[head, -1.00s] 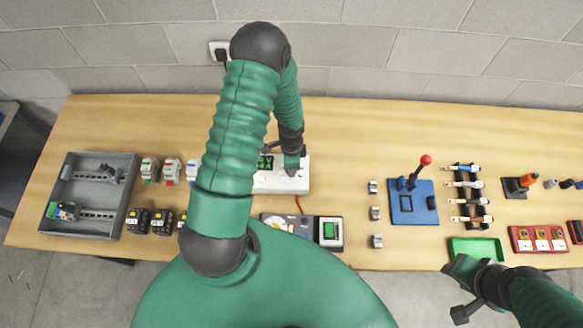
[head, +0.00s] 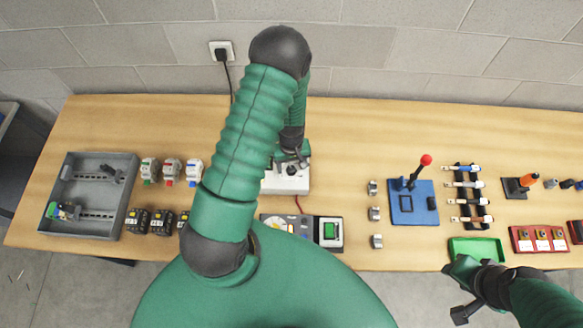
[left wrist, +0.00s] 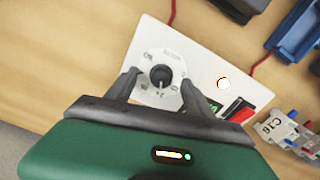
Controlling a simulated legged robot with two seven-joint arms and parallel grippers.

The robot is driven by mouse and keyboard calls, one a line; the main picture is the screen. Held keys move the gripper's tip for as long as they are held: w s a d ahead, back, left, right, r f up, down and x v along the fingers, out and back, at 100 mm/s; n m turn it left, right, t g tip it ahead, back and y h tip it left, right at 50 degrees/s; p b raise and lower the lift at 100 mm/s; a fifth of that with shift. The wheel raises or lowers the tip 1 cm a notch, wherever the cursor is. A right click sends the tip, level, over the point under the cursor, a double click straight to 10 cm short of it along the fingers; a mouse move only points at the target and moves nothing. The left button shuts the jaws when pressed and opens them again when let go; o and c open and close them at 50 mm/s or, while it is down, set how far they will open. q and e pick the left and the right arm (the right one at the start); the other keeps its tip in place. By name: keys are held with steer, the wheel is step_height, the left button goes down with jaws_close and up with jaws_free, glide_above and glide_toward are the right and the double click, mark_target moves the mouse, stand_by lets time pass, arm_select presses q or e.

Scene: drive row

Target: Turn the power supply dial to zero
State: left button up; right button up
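The power supply (head: 283,184) is a white box on the bench, partly hidden behind my left arm in the head view. In the left wrist view its white face (left wrist: 150,40) carries a round black dial (left wrist: 161,77) inside a printed scale. I cannot read the dial's setting. A green display (left wrist: 214,107) is partly covered by a finger. My left gripper (left wrist: 160,92) is open, its fingers on either side of the dial with gaps to the knob. In the head view the left gripper (head: 290,156) is above the box. My right gripper (head: 461,290) hangs at the front edge, away from it.
A grey enclosure (head: 128,205) and several breakers (head: 172,170) stand to the left. A blue lever base (head: 413,218) and a green tray (head: 476,242) are to the right. A red lead (head: 298,203) leaves the supply. A wall socket (head: 222,50) is behind.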

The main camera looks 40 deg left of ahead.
mark_target(291, 168)
arm_select(q)
steer(key=o, duration=0.6)
steer(key=shift+o, duration=0.2)
step_height(291, 168, up, 7)
steer(key=p, duration=0.5)
steer(key=shift+r+p, duration=0.1)
steer(key=shift+p, duration=0.3)
